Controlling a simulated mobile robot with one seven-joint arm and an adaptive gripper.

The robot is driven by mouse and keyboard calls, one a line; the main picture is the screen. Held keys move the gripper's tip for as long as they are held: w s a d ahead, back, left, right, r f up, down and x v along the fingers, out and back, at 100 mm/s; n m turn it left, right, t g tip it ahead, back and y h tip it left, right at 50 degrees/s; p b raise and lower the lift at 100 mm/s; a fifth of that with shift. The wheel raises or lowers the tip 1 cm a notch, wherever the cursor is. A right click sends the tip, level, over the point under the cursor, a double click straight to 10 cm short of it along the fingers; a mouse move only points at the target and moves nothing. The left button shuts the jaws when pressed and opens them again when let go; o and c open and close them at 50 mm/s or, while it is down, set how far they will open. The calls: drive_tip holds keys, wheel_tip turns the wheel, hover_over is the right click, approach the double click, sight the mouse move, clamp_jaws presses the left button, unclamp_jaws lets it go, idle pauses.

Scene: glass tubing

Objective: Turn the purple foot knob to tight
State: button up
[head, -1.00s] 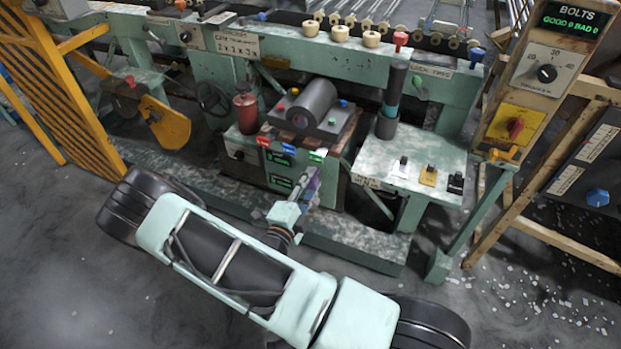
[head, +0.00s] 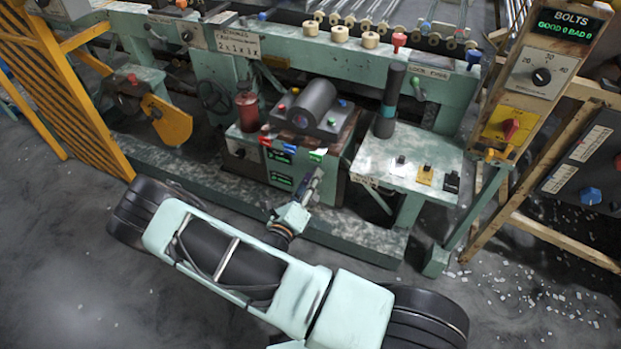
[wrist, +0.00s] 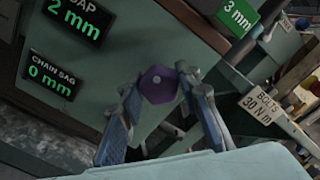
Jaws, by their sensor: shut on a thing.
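The purple foot knob (wrist: 159,84) is a small faceted knob in the wrist view, low on the pale green machine front. My gripper (wrist: 160,90) has its two blue-padded fingers on either side of it and is shut on it. In the head view my gripper (head: 312,184) reaches to the lower right front of the machine block, and the knob cannot be made out there. Any tightness mark by the knob is not visible.
Screens reading 2 mm (wrist: 76,17) and CHAIN SAG 0 mm (wrist: 50,77) are left of the knob. A green 3 mm screen (wrist: 238,17) and a BOLTS 30 Nm tag (wrist: 262,106) are right. A pale green side table (head: 400,180) stands right of my gripper.

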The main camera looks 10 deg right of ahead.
drive_tip(key=m+p, duration=0.1)
drive_tip(key=m, duration=0.4)
drive_tip(key=shift+m, duration=0.3)
drive_tip(key=shift+m+p, duration=0.35)
drive_tip(key=shift+m, duration=1.85)
drive_tip(key=o, duration=1.2)
drive_tip(key=v, duration=1.2)
drive_tip(key=shift+r, duration=0.1)
